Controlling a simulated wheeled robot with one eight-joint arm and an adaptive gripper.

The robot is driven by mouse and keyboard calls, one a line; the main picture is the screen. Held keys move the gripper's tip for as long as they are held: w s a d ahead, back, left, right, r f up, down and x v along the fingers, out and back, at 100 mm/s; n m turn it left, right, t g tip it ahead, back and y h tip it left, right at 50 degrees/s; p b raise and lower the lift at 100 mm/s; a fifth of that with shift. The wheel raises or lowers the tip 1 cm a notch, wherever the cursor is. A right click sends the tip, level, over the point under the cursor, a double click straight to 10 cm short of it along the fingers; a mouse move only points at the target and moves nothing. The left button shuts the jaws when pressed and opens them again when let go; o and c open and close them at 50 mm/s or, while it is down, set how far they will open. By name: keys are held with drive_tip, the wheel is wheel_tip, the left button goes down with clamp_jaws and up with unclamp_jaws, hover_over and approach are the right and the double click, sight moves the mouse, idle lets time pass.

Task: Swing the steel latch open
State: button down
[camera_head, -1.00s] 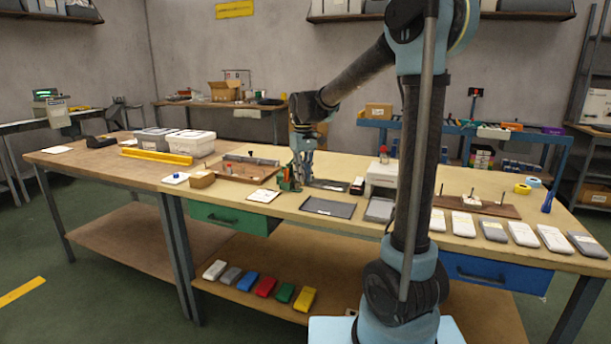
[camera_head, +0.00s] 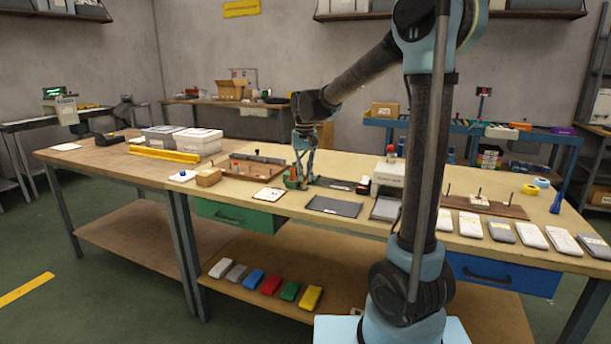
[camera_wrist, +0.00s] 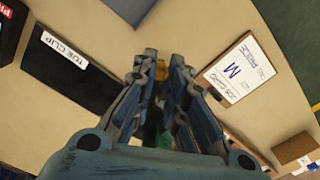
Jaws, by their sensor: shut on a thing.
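My gripper (camera_head: 302,182) is low over the bench at a small green fixture (camera_head: 289,183). In the wrist view my gripper (camera_wrist: 168,75) points down, its two fingers close together. A narrow yellow piece (camera_wrist: 178,62) and some green show between and beyond the fingers. The steel latch itself cannot be made out; the fingers cover the spot where they hold. The fingers are closed on a small part at the fixture, taken as the latch. How far it is swung cannot be told.
A dark "TOE CLIP" mat (camera_wrist: 60,85) and an "M" card (camera_wrist: 236,72) flank my gripper. A dark grey mat (camera_head: 333,207) lies in front. A brown board (camera_head: 232,174) lies left, a white box (camera_head: 388,174) right.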

drive_tip(key=shift+w, duration=0.1)
drive_tip(key=c, duration=1.6)
unclamp_jaws()
drive_tip(key=shift+o, duration=0.2)
wheel_tip(320, 180, up, 12)
